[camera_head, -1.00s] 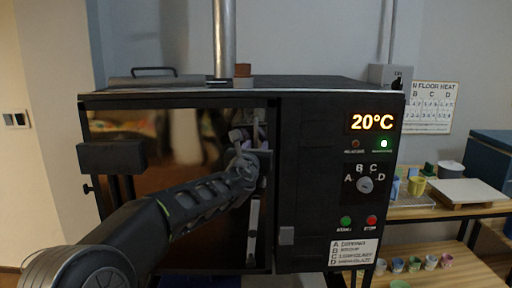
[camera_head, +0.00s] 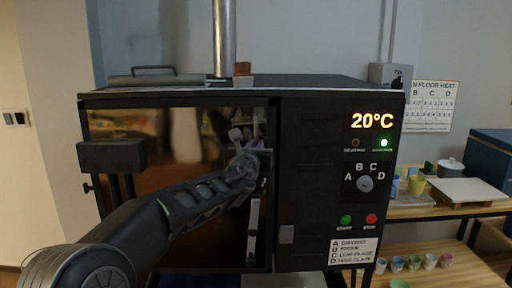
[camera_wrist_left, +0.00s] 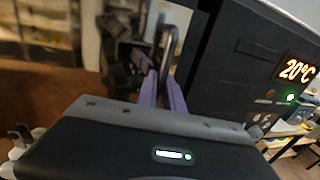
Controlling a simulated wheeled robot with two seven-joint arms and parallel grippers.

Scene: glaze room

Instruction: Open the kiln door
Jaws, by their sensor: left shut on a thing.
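The black kiln (camera_head: 318,110) stands in front of me, with a shiny, mirror-like door (camera_head: 178,150) on its left part. The door looks closed. A vertical bar handle (camera_head: 253,228) runs along the door's right side. My left gripper (camera_head: 254,140) is at the upper part of this handle and shut on it. In the left wrist view, the two fingers of my left gripper (camera_wrist_left: 163,90) close around the handle (camera_wrist_left: 167,48). My forearm covers the lower middle of the door. My right gripper is not in view.
The kiln's panel reads 20°C, with a green light lit, a knob (camera_head: 365,184) and green and red buttons. A wooden shelf (camera_head: 440,210) with cups and a white slab stands at the right. A pale wall is at the left.

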